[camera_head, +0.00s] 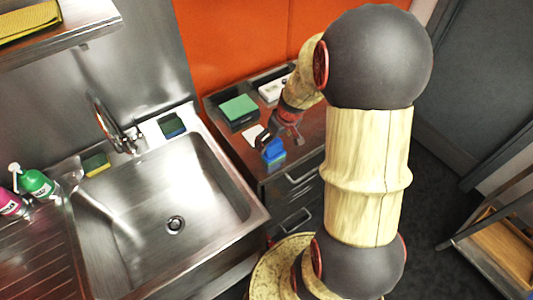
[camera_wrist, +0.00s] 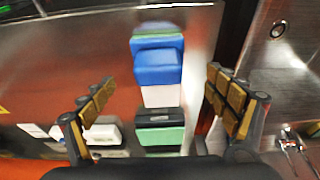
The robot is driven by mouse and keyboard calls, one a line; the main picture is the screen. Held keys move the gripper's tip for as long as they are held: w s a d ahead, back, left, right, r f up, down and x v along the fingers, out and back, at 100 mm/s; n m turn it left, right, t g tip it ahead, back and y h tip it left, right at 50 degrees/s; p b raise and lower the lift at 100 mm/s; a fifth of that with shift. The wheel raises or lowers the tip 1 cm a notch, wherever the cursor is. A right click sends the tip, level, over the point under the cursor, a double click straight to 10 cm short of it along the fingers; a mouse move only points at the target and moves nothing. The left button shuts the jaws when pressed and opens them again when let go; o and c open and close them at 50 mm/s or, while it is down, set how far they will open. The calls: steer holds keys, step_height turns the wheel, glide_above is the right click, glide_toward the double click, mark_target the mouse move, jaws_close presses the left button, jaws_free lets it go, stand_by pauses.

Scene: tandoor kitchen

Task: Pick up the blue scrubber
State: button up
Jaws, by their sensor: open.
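The blue scrubber (camera_head: 273,150) sits near the front edge of the brown-red counter (camera_head: 250,157), right of the sink. It has a blue body with a green part. In the wrist view the blue scrubber (camera_wrist: 158,67) lies at upper centre, ahead of and between the fingers. My gripper (camera_head: 288,132) is close to the scrubber in the head view. In the wrist view my gripper (camera_wrist: 160,82) is open, with a finger to each side and nothing held. I cannot tell how far above the scrubber the fingertips are.
A black tray with a green block (camera_head: 238,107) and a white item (camera_head: 272,90) stand behind on the counter. The steel sink (camera_head: 222,165) is at left. Another sponge (camera_head: 171,126) and a yellow-green sponge (camera_head: 96,163) lie on its rim, near the tap (camera_head: 118,135).

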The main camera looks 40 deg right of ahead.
steer(key=shift+x, duration=1.15)
steer(key=b+x, duration=0.2)
steer(key=x, duration=0.3)
steer(key=shift+w+d+f, duration=0.2)
steer(key=shift+w, duration=0.05)
steer(key=shift+c, duration=1.3)
steer(key=c, duration=1.1)
steer(key=shift+c, duration=0.3)
steer(key=shift+r, duration=0.2)
